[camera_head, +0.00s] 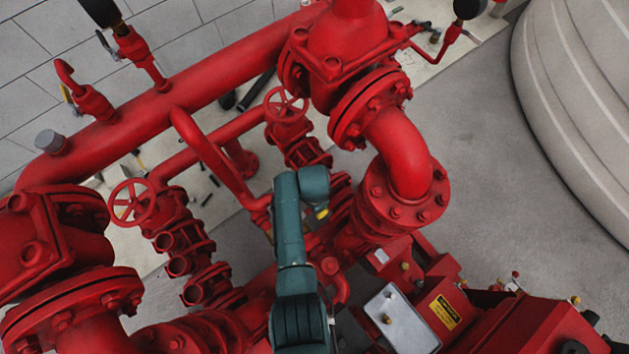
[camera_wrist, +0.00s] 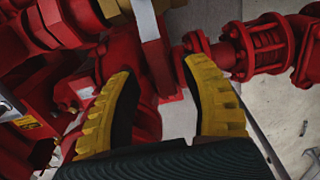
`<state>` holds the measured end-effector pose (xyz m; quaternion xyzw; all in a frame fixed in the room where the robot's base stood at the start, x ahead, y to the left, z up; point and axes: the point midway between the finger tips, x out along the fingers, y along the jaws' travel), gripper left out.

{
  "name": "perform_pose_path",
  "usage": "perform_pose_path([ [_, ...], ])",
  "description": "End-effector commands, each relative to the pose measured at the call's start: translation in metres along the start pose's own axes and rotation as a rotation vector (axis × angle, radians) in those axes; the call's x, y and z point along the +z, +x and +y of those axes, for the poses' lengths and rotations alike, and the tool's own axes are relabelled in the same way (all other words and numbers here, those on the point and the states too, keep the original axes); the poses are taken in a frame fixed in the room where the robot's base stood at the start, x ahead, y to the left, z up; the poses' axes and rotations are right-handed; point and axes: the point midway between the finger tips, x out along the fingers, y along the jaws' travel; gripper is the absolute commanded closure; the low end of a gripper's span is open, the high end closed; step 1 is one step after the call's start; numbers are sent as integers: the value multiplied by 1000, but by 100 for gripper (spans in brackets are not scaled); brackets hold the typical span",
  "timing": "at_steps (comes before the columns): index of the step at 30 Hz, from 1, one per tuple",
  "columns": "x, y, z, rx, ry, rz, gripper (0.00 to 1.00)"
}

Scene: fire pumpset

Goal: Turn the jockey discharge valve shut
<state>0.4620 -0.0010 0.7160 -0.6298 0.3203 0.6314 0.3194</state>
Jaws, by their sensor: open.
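Two red handwheel valves show in the head view. One handwheel (camera_head: 132,203) is at the left and the other handwheel (camera_head: 286,105) is at upper centre; I cannot tell which is the jockey discharge valve. My gripper shows only as a small yellow part (camera_head: 322,213) at the end of my dark green arm, apart from both handwheels. In the wrist view, the two yellow fingers of my gripper (camera_wrist: 158,72) are spread apart and hold nothing. No handwheel can be made out clearly in the wrist view.
A large red pipe (camera_head: 150,115) crosses the upper left. A flanged elbow (camera_head: 400,150) stands right of my arm. A red cabinet with a yellow label (camera_head: 445,312) is at lower right. A pale ribbed tank (camera_head: 580,110) stands at far right, beside bare floor (camera_head: 490,160).

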Motion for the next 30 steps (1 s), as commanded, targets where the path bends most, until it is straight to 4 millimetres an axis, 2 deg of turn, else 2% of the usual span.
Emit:
perform_pose_path([
  [4, -1, -23, -1, -5, 0, 3, 53],
  [12, 0, -90, -1, -4, 1, 2, 53],
  [15, 0, -106, 0, -2, 1, 1, 53],
  [19, 0, -117, 0, -1, 1, 1, 53],
  [30, 0, -118, 0, 0, 1, 0, 53],
])
